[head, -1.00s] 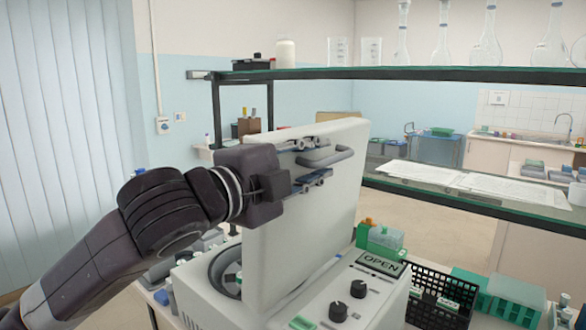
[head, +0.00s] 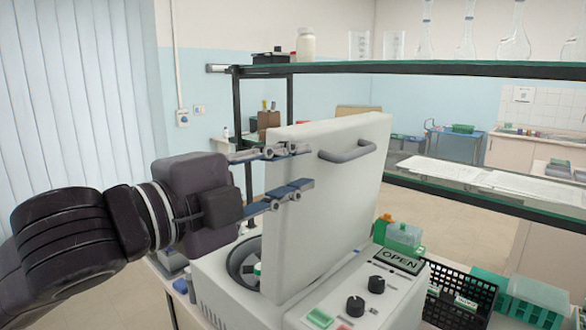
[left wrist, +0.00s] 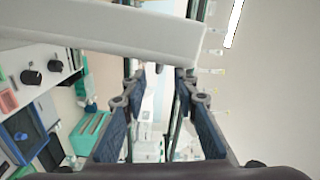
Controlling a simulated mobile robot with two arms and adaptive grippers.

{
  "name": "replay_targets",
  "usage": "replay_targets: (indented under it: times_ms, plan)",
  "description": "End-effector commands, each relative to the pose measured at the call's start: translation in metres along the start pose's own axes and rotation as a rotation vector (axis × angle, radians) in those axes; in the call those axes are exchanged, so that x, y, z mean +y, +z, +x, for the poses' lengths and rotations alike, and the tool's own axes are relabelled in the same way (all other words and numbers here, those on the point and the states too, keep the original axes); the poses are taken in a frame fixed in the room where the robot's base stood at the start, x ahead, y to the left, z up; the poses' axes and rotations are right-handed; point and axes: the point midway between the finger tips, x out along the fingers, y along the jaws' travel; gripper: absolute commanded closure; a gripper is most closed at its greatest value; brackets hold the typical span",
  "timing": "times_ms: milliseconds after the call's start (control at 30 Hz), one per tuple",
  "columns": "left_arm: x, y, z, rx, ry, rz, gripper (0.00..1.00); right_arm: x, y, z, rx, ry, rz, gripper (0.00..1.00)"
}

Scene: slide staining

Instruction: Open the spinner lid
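The spinner is a white machine (head: 222,290) with knobs and a sign reading OPEN on its front panel. Its white lid (head: 335,200) stands raised, close to upright, with a grey handle (head: 347,152) near its top. The round chamber (head: 243,262) shows partly behind the lid. My left gripper (head: 300,170) is open, its two fingers apart beside the lid's left edge, clear of the handle. In the left wrist view the open fingers (left wrist: 158,85) have nothing between them, and the lid (left wrist: 110,38) crosses above them. My right gripper is not in view.
A black rack (head: 455,298) and green boxes (head: 532,295) stand to the right of the spinner. A green-edged shelf (head: 420,69) with glassware runs behind and above the lid. Papers (head: 490,178) lie on a lower shelf.

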Motion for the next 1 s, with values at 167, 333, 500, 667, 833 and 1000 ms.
replay_targets:
  times_ms: [167, 333, 500, 667, 833, 1000]
  plan:
    - [-0.001, 0.001, -0.010, -0.002, -0.002, 0.000, 0.73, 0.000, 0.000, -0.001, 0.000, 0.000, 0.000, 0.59]
    - [-0.001, 0.001, -0.022, -0.002, -0.001, 0.000, 0.73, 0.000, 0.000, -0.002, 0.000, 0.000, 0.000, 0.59]
    - [0.000, 0.001, -0.034, -0.002, -0.001, 0.000, 0.73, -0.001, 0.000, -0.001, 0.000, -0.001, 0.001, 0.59]
    - [0.000, 0.001, -0.045, -0.001, -0.001, 0.000, 0.73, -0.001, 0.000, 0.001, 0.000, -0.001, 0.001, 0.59]
    - [0.000, 0.001, -0.057, -0.001, -0.001, 0.002, 0.73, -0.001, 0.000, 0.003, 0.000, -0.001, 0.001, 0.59]
    - [0.003, 0.001, -0.069, -0.002, -0.002, 0.002, 0.73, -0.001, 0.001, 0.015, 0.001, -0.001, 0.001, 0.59]
